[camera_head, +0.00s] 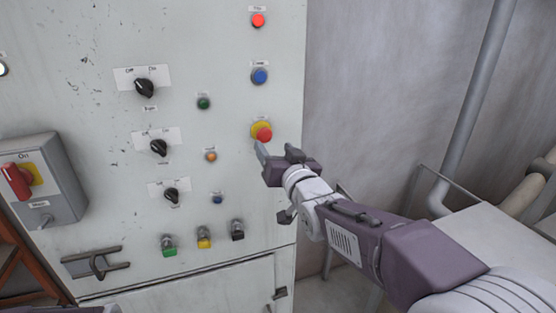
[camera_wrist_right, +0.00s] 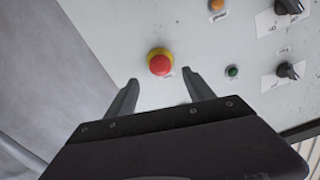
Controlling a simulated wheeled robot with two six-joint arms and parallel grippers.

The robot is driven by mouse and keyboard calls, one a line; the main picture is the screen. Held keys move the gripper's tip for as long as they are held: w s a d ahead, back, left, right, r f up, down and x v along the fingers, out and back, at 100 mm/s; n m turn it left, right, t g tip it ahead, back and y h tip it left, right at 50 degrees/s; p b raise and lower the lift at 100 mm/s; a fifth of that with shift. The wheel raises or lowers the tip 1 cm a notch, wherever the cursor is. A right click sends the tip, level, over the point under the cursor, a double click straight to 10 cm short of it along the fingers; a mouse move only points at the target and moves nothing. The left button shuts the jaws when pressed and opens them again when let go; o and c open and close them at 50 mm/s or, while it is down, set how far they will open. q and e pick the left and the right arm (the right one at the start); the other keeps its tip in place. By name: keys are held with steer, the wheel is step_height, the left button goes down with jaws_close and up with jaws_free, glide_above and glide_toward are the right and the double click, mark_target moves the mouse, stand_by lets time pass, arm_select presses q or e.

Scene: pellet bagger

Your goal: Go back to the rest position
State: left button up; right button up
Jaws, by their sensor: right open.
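My right gripper (camera_head: 276,152) is in front of the control cabinet (camera_head: 105,195), just below the red mushroom button with a yellow collar (camera_head: 264,132). In the right wrist view the open right gripper (camera_wrist_right: 160,77) has its two fingers apart with nothing between them. The red button (camera_wrist_right: 160,64) appears just beyond the fingertips. I cannot tell the exact gap to it. My left gripper is not visible; only a small purple part of my own body shows at the lower left edge.
The cabinet carries black rotary knobs (camera_head: 145,88), a blue button (camera_head: 260,75), a red button (camera_head: 258,20) and a grey switch box with a red handle (camera_head: 15,181). A pipe (camera_head: 473,105) runs down the right wall. A pale surface (camera_head: 490,235) lies at the lower right.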

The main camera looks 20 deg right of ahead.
steer(key=s, duration=0.3)
steer(key=shift+s, duration=0.1)
step_height(320, 180, down, 24)
steer(key=s+r+g, duration=0.1)
steer(key=s+g, duration=0.2)
steer(key=g, duration=0.5)
steer(key=s+f+n+g, duration=0.1)
steer(key=s+f+g, duration=0.3)
steer(key=s, duration=0.5)
steer(key=s+f+n+g, duration=0.1)
steer(key=s+f+g, duration=0.3)
steer(key=s+f, duration=0.4)
steer(key=shift+s+f+g, duration=0.35)
steer(key=shift+f+g, duration=0.05)
steer(key=shift+f, duration=0.2)
